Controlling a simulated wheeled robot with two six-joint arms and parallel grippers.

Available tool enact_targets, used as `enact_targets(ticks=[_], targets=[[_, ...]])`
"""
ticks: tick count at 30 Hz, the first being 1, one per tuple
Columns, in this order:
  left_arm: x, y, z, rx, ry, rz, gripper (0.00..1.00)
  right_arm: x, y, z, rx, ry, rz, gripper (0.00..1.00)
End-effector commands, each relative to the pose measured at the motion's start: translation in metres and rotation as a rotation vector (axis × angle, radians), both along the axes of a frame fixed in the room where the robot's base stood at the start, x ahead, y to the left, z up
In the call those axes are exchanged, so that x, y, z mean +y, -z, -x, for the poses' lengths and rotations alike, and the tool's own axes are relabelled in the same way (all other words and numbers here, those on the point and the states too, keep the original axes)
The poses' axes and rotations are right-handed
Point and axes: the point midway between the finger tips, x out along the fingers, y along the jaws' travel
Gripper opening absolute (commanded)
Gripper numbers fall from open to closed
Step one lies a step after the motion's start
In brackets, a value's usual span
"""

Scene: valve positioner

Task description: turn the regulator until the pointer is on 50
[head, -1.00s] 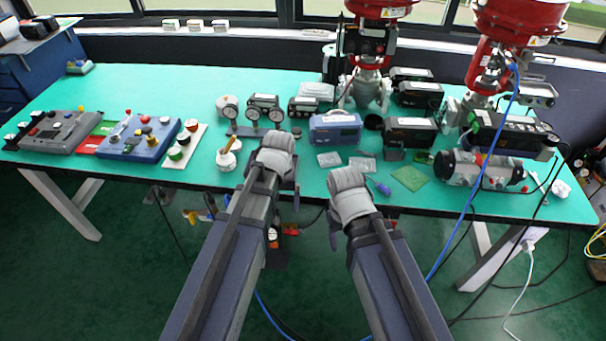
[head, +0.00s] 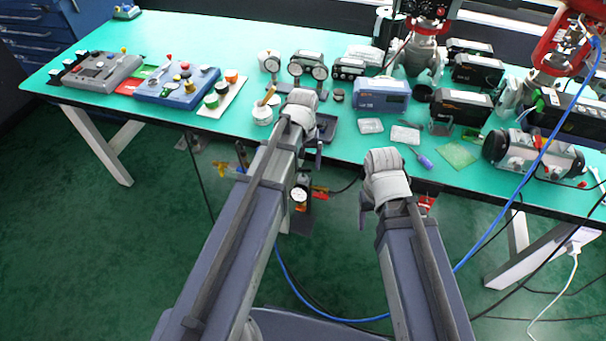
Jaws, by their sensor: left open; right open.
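A small round gauge (head: 299,195) with a white face shows below the table's front edge, partly behind my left arm. It appears to belong to the regulator assembly, whose knob I cannot make out. The pointer is too small to read. My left gripper (head: 303,108) is open, seen from behind over the table's front edge, above and beyond the gauge in the picture. My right gripper (head: 384,165) is open in front of the table edge. Both appear empty; their fingertips are mostly hidden.
The green table (head: 225,38) holds a blue control box (head: 178,88), a grey control box (head: 103,71), dial gauges on a stand (head: 320,72) and a blue-grey instrument (head: 383,94). A blue hose (head: 520,182) crosses the right side. Floor at left is clear.

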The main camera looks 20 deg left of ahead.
Motion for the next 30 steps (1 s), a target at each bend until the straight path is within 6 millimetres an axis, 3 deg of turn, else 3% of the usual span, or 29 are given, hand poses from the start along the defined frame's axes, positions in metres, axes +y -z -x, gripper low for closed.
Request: enact_targets(ticks=[1, 6, 16, 30], targets=[[0.0, 0.014, 0.0, 0.0, 0.0, 0.0, 0.93, 0.0, 0.014, 0.0, 0.0, 0.0, 0.0, 0.62], [0.0, 0.028, 0.0, 0.0, 0.0, 0.0, 0.93, 0.0, 0.028, 0.0, 0.0, 0.0, 0.0, 0.62], [0.0, 0.028, 0.0, 0.0, 0.0, 0.0, 0.93, 0.0, 0.028, 0.0, 0.0, 0.0, 0.0, 0.62], [0.0, 0.029, 0.0, 0.0, 0.0, 0.0, 0.41, 0.0, 0.029, 0.0, 0.0, 0.0, 0.0, 0.62]])
